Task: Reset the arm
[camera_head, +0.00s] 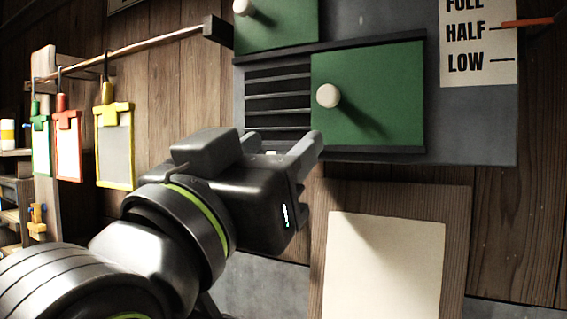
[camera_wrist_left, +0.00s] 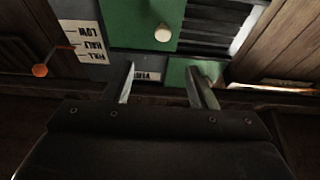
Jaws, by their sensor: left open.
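My left gripper (camera_head: 283,147) comes in from the left in the head view, in front of the lower part of a grey wall panel (camera_head: 475,120). Its two fingers stand apart with nothing visible between them. It also shows in the left wrist view (camera_wrist_left: 163,80), open and empty. A green sliding door (camera_head: 375,95) with a white knob (camera_head: 328,96) is right of the fingers, beside a dark slatted opening (camera_head: 275,97). Whether the fingers touch the panel I cannot tell. My right gripper is in neither view.
A second green door (camera_head: 285,28) is above. A level sign (camera_head: 478,45) with a red pointer (camera_head: 527,22) is at the upper right. Yellow (camera_head: 115,145), red (camera_head: 67,147) and green (camera_head: 41,146) framed moulds hang from a rail (camera_head: 130,48) at left. A pale board (camera_head: 383,265) stands below.

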